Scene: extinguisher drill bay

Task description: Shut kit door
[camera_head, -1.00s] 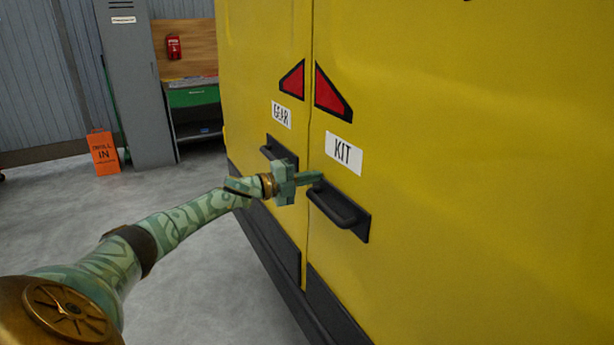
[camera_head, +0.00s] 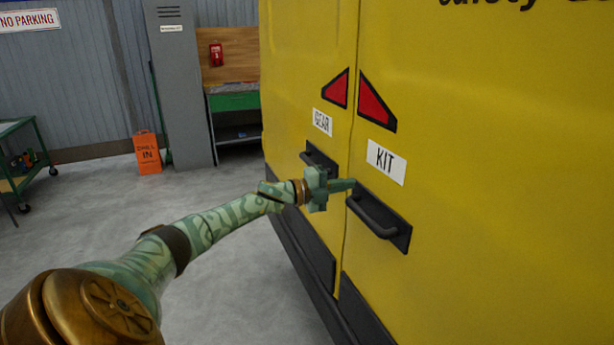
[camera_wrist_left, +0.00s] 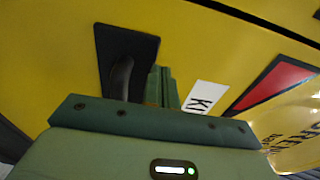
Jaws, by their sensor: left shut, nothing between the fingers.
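The yellow kit door (camera_head: 480,200) fills the right of the head view, with a white KIT label (camera_head: 386,162) and a black handle (camera_head: 376,217). It looks about flush with the gear door (camera_head: 300,70) along the seam. My left gripper (camera_head: 350,185) is shut and empty, its fingertips at the upper left end of the kit handle; I cannot tell if they touch. In the left wrist view the shut fingers (camera_wrist_left: 161,88) are beside the handle (camera_wrist_left: 122,76), near the partly hidden KIT label (camera_wrist_left: 204,97). My right gripper is not in view.
The gear door's handle (camera_head: 318,158) is just behind my left gripper. The grey floor between is clear.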

